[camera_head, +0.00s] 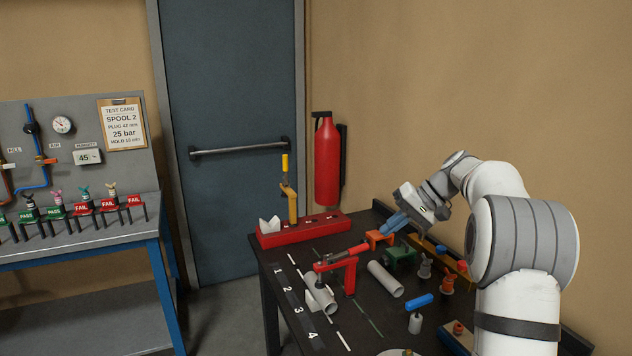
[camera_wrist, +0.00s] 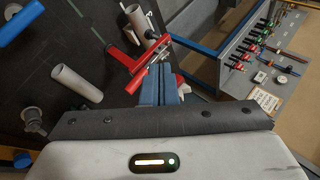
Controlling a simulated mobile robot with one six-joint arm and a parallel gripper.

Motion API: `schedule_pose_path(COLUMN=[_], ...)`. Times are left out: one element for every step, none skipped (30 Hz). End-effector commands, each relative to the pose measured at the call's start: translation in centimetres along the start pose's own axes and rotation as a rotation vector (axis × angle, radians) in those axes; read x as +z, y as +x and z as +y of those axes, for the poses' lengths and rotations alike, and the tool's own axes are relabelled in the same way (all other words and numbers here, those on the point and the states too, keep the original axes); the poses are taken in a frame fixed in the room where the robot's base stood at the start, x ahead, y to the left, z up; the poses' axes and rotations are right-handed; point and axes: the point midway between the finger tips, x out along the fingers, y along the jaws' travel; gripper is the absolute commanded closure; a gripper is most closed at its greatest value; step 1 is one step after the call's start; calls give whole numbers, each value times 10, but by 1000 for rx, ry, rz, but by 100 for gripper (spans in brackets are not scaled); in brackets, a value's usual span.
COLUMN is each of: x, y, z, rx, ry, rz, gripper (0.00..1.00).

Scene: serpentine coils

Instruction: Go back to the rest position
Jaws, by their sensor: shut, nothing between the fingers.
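My gripper (camera_head: 386,229) is at the end of my white and grey arm, above the far part of the black workbench (camera_head: 372,325). Its two blue fingers are together with nothing between them; they also show shut in the wrist view (camera_wrist: 158,82). In the head view the fingertips are close to an orange block (camera_head: 379,239) and the red lever of a clamp (camera_head: 350,276); I cannot tell whether they touch. In the wrist view the red clamp (camera_wrist: 142,62) lies just beyond the fingers.
Grey pipes (camera_head: 385,279), a green block (camera_head: 400,256), a blue-handled tool (camera_head: 419,301) and small fittings crowd the bench. A red tray (camera_head: 304,230) stands at its far edge. A red fire extinguisher (camera_head: 328,163) hangs beyond. A test bench (camera_head: 82,250) stands left.

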Motion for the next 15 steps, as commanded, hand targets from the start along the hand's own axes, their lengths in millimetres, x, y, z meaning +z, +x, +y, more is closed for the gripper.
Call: schedule_pose_path(x=[16, 25, 37, 47, 56, 70, 80, 91, 104, 115, 126, 141, 152, 163, 179], y=[0, 0, 2, 2, 3, 4, 4, 5, 6, 7, 7, 8, 9, 10, 11], z=[-11, -15, -20, -23, -26, -30, -32, -34, -37, -39, -40, -41, -42, -42, -42], rx=[37, 60, 91, 116, 139, 170, 193, 217, 248, 270, 293, 323, 346, 367, 396], ry=[6, 14, 21, 27, 31, 37, 40, 42, 45, 46, 48, 47, 46, 45, 43], rz=[-5, -7, -11, -12, -14, -16, -16, -17, -17, -17, -15, -15, -13, -11, -9], gripper=[100, 100, 100, 100, 100, 100, 100, 100, 100, 100, 100, 100, 100, 100, 100])
